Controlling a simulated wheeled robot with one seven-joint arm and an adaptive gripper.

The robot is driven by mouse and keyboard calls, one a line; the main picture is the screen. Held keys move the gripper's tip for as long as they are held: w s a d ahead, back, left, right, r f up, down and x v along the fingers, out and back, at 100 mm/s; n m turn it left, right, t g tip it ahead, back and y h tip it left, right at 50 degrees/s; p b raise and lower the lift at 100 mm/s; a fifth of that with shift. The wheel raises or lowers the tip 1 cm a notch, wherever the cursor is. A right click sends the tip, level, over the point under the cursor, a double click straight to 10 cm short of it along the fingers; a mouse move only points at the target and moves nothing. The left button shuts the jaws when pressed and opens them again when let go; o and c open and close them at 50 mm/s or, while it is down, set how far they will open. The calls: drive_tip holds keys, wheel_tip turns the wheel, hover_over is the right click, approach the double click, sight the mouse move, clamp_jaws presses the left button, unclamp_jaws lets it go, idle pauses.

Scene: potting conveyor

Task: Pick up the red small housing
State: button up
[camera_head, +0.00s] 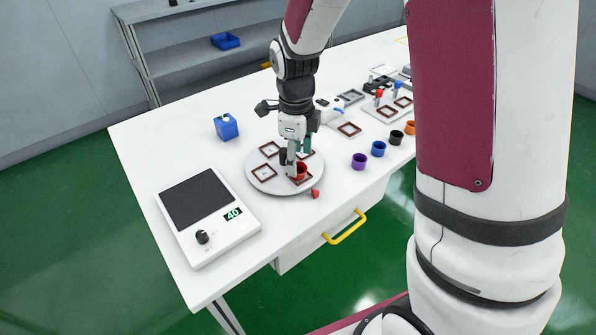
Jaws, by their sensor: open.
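The red small housing (301,171) is a small red cup on the round grey plate (258,183), inside or at one of its dark red square frames. My gripper (295,170) points down right over it, with its fingers at the housing's left and upper edge. The gripper is open. Its fingers hide part of the housing, and I cannot tell whether they touch it.
A scale-like device (236,232) stands at the left front and a blue box (226,127) behind it. Purple (359,161), blue (378,149), black (396,138) and orange cups stand to the right. A small red piece (315,193) lies by the plate's front edge.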

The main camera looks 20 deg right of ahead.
sight(298, 171)
drive_tip(key=shift+f, duration=1.8)
drive_tip(key=c, duration=1)
drive_tip(key=shift+w+r, duration=0.1)
drive_tip(key=shift+r, duration=0.1)
